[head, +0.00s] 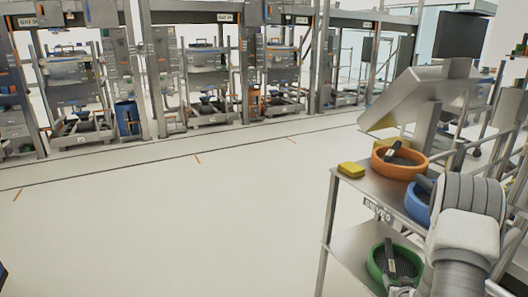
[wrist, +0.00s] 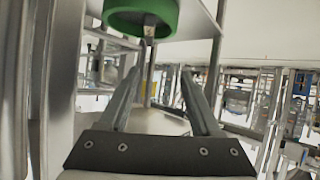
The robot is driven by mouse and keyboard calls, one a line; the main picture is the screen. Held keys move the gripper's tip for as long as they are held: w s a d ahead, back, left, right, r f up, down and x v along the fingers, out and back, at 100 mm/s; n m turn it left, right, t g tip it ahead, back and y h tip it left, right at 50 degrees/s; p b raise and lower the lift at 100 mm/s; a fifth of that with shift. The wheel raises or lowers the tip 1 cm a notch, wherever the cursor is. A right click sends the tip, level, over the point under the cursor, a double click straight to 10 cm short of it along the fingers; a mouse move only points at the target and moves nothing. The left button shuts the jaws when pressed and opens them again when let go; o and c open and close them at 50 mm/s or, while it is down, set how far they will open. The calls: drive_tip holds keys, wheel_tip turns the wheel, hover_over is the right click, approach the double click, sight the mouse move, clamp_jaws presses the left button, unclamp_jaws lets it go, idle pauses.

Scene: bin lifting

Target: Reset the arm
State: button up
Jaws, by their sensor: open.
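My gripper (wrist: 160,88) shows in the wrist view with its two fingers spread apart. Nothing is held between them. In the head view my white and grey arm (head: 465,230) is at the lower right, in front of the metal shelf cart (head: 345,240). A green round sieve (head: 376,262) sits on the cart's lower shelf, partly behind my arm. A green round thing (wrist: 140,20), likely the same sieve, is at the top of the wrist view, beyond the fingertips.
The cart's top shelf holds an orange sieve (head: 400,164), a blue sieve (head: 417,203) partly hidden by my arm, and a yellow block (head: 351,170). A tilted grey panel (head: 405,98) stands behind them. Racks with bins (head: 205,60) line the back.

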drive_tip(key=s+a+r+n+g+y, duration=0.1)
drive_tip(key=a+r, duration=0.6)
drive_tip(key=r, duration=0.4)
drive_tip(key=s+a+r+g+y, duration=0.1)
drive_tip(key=a+r+g, duration=0.1)
drive_tip(key=a+r, duration=0.8)
drive_tip(key=s+a+r+n+g+y, duration=0.1)
drive_tip(key=s+a+r, duration=0.3)
drive_tip(key=s, duration=0.3)
drive_tip(key=s+a+r+n+g+y, duration=0.1)
drive_tip(key=s+a+r, duration=0.2)
drive_tip(key=s+a, duration=0.35)
drive_tip(key=s+a+r+n+g, duration=0.1)
drive_tip(key=s+a+r, duration=0.25)
drive_tip(key=s, duration=0.55)
wheel_tip(320, 180, up, 24)
drive_tip(key=p, duration=2.4)
drive_tip(key=shift+s+d+r+y, duration=0.25)
drive_tip(key=shift+s+d+y, duration=0.05)
drive_tip(key=shift+d, duration=0.1)
drive_tip(key=shift+d+m, duration=0.1)
drive_tip(key=shift+m, duration=0.2)
